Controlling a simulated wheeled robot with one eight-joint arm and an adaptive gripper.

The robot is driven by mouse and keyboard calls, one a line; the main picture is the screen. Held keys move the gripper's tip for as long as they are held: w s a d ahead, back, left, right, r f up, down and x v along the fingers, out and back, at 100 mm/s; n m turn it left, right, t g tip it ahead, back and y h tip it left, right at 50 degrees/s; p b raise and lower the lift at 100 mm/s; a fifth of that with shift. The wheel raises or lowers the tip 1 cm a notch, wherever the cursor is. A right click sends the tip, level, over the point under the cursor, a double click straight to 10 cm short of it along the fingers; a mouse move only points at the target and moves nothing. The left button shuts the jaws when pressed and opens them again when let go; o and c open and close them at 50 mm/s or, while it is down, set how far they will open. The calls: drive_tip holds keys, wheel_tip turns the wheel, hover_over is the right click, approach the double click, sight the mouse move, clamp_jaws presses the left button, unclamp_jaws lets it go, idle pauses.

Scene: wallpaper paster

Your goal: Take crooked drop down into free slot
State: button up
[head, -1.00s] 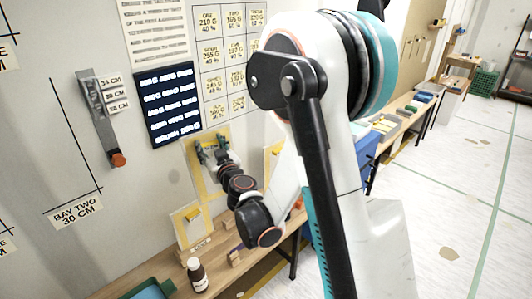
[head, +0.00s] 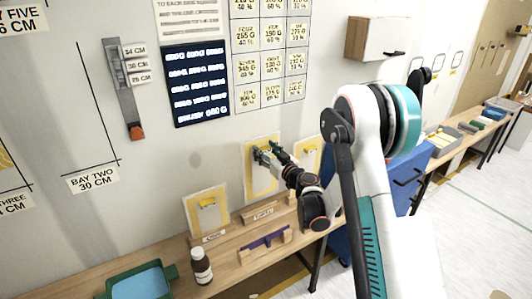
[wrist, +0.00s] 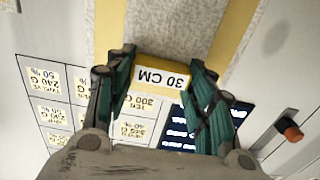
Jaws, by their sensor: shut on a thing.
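My gripper (head: 262,155) is shut on a yellow block marked 30 CM. In the wrist view my gripper (wrist: 163,85) has a dark green finger on each side of this block (wrist: 163,72). The block is at one end of a yellow-edged grey drop (wrist: 165,20). In the head view this drop (head: 251,183) is upright close to the wall, partly hidden by my gripper. I cannot tell whether it touches the wall. A second yellow-edged drop (head: 207,220) stands to the left with its own yellow block, and a third (head: 311,150) is partly hidden to the right.
The wooden bench (head: 230,262) runs below, with labelled wooden holders (head: 262,220) at the drops' feet. A purple piece (head: 262,242), a brown bottle (head: 201,268) and a green tray (head: 140,282) are on it. A metal gauge (head: 124,90) and posted charts (head: 195,85) cover the wall.

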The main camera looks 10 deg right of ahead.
drive_tip(key=b, duration=0.3)
hover_over(262, 171)
drive_tip(key=s, duration=0.3)
drive_tip(key=shift+d+f, duration=0.2)
drive_tip(key=shift+f, duration=1.25)
drive_tip(key=shift+d+f, duration=0.2)
drive_tip(key=shift+f, duration=1.25)
drive_tip(key=shift+f, duration=2.8)
drive_tip(key=o, duration=1.2)
